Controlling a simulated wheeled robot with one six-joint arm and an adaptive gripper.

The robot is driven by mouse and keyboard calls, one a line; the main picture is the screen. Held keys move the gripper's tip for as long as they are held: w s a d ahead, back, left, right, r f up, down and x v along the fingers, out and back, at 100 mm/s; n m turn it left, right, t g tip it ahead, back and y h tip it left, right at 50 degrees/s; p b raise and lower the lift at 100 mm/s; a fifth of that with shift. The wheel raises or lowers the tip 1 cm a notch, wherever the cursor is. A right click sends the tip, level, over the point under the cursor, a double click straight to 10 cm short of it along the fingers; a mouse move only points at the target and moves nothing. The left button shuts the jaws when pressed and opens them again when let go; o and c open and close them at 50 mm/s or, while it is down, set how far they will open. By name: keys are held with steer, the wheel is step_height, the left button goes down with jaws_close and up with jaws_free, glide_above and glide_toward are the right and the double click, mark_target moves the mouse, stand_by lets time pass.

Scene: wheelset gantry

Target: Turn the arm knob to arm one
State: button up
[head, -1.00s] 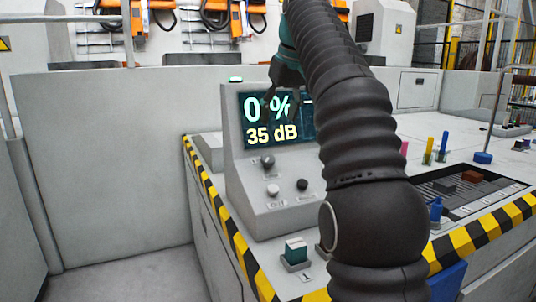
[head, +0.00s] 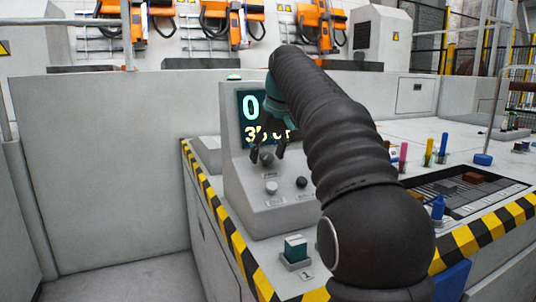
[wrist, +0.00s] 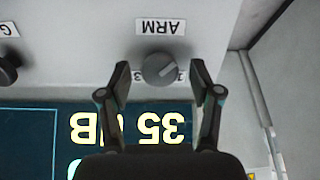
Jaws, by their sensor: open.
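The grey arm knob (wrist: 160,69) sits on the console face below its upside-down ARM label (wrist: 160,27) in the wrist view. A pale line on the knob slants toward the picture's upper right. My gripper (wrist: 160,66) is open, one finger on each side of the knob, with gaps showing; whether either touches cannot be told. In the head view my gripper (head: 267,154) is at the console (head: 240,185), around the same knob (head: 267,158).
The display (head: 249,104) is partly covered by my arm in the head view. A light knob (head: 271,187) and a dark knob (head: 302,182) are lower on the console. A green switch (head: 295,247) stands in front. Colored pegs and a dark tray (head: 460,190) lie right.

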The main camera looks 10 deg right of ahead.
steer(key=shift+c, duration=0.2)
steer(key=c, duration=1.1)
steer(key=shift+n+p, duration=0.3)
steer(key=shift+r+n+p, duration=0.15)
steer(key=shift+n+p, duration=0.85)
steer(key=shift+n, duration=0.2)
steer(key=n, duration=0.3)
steer(key=shift+p, duration=0.35)
steer(key=shift+n, duration=1.4)
